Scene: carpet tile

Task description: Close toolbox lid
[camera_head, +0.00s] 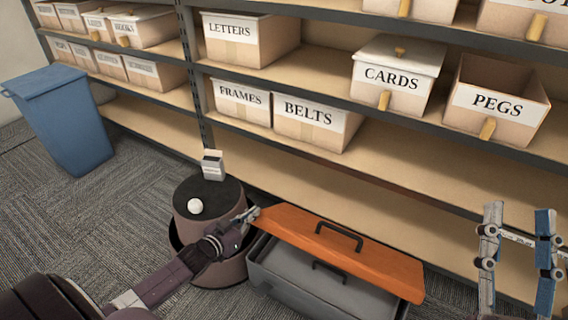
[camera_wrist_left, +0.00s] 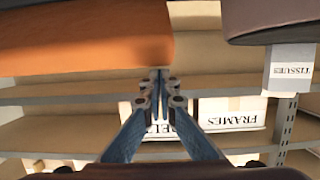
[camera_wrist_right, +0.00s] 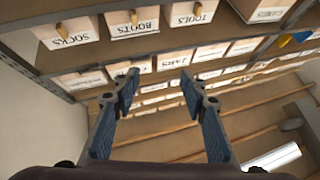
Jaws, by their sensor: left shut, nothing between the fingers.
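The toolbox has a grey body (camera_head: 318,283) and an orange lid (camera_head: 378,263) with a dark handle. It stands on the floor in front of the shelves. The lid lies slanted over the body, and part of the grey interior or tray shows below its near edge. My left gripper (camera_head: 252,214) is shut and empty at the lid's left end; whether it touches the lid I cannot tell. In the left wrist view the shut fingertips (camera_wrist_left: 160,75) are just beside the orange lid (camera_wrist_left: 90,45). My right gripper (camera_head: 518,215) is open and empty, raised at the right; its fingers (camera_wrist_right: 156,78) are spread apart.
A round dark stool (camera_head: 212,225) with a white ball (camera_head: 195,206) and a tissue box (camera_head: 212,165) stands left of the toolbox. A blue bin (camera_head: 65,120) is at far left. Shelves with labelled boxes (camera_head: 310,122) run behind. Carpet at left front is clear.

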